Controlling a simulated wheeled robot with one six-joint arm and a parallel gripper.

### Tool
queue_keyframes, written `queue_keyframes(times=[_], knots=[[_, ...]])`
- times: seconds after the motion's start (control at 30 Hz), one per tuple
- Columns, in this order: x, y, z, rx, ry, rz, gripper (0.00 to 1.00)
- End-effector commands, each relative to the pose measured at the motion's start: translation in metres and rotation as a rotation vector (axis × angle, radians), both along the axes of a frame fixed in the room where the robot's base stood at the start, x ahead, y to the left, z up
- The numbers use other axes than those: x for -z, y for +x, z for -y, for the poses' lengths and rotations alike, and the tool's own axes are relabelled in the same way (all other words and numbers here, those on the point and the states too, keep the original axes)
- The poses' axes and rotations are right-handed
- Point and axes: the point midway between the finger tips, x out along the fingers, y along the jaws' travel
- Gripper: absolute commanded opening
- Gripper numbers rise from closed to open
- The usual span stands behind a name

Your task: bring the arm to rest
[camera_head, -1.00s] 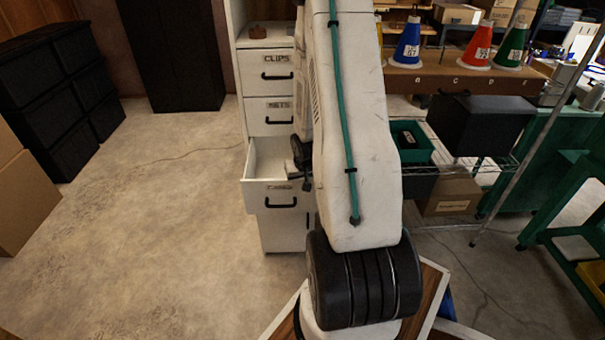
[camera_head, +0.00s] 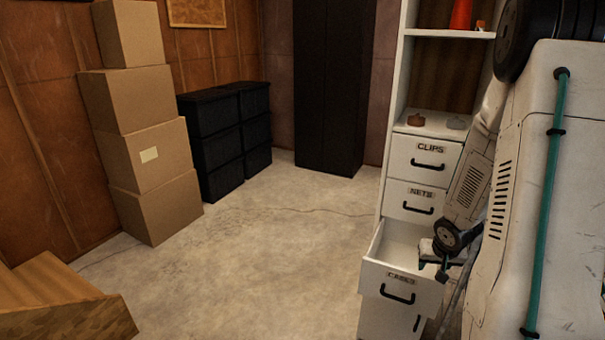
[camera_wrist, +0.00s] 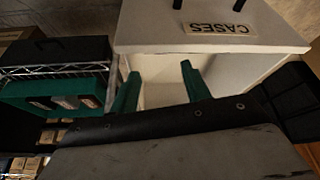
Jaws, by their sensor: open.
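My gripper (camera_wrist: 159,80) shows in the wrist view as two green fingers, spread apart with nothing between them. They point toward the open drawer marked CASES (camera_wrist: 275,38), which appears upside down there. In the head view my gripper (camera_head: 436,262) is small and dark, at the open drawer (camera_head: 392,274) low in the white cabinet. I cannot tell whether the fingertips are inside the drawer or just above it. My arm (camera_head: 535,190) fills the right side of the head view and hides part of the cabinet. The part of the drawer's inside that I see looks empty.
The drawers marked CLIPS (camera_head: 424,163) and NETS (camera_head: 415,203) above are shut. A green tray (camera_wrist: 35,92) on a wire rack (camera_wrist: 60,69) is beside the drawer. Stacked cardboard boxes (camera_head: 150,155) and black bins (camera_head: 215,150) stand left. The floor (camera_head: 260,260) between is clear.

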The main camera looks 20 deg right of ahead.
Motion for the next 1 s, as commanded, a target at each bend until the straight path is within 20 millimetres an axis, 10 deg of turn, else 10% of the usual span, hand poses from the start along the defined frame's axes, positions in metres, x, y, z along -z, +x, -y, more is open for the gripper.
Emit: queue_keyframes(times=[0.17,0.37,0.67,1.0], knots=[[-0.016,0.005,-0.005,-0.012,-0.027,-0.012,0.47],[-0.087,0.016,-0.041,-0.059,-0.122,-0.073,0.47],[-0.192,-0.009,-0.147,-0.171,-0.149,-0.168,0.47],[-0.261,-0.095,-0.281,-0.437,-0.003,-0.235,0.47]])
